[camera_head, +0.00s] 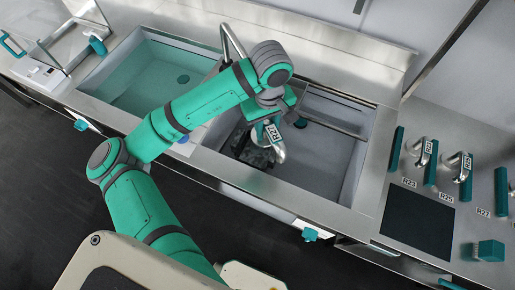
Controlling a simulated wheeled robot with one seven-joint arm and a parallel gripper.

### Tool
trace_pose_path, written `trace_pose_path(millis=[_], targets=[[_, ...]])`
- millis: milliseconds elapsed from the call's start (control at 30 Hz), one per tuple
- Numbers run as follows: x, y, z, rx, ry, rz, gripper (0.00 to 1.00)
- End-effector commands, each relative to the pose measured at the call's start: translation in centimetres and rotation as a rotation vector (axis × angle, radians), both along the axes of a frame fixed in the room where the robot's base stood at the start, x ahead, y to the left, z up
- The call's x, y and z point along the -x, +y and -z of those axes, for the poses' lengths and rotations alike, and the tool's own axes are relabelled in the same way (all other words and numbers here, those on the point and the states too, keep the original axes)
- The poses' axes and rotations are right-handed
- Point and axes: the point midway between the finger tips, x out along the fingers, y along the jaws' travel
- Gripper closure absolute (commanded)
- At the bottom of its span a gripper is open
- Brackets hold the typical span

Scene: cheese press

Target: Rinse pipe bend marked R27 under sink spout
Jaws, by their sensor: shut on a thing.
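The pipe bend marked R27 (279,152) is a shiny metal bend with a white label. It hangs over the right sink basin (322,172). My gripper (264,132) is shut on it, and the fingers are partly hidden by the arm and the pipe. The sink spout (233,40) is a metal tube that rises behind my arm between the two basins. Its lower end is hidden by my arm, so I cannot tell whether water is running or how the pipe bend sits under it.
The left basin (150,72) holds greenish liquid. On the right counter, pipe bends R23 (424,150) and R25 (459,166) sit by teal holders. The R27 holder (501,192) is empty. A black mat (418,218) and a teal block (489,250) lie nearby.

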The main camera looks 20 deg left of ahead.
Motion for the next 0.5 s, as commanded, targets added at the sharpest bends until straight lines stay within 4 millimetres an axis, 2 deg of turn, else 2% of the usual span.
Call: trace_pose_path(millis=[300,500], targets=[[0.0,-0.5,-3.2,-0.001,-0.001,0.008,1.00],[0.1,-0.7,-4.6,0.000,-0.001,0.008,1.00]])
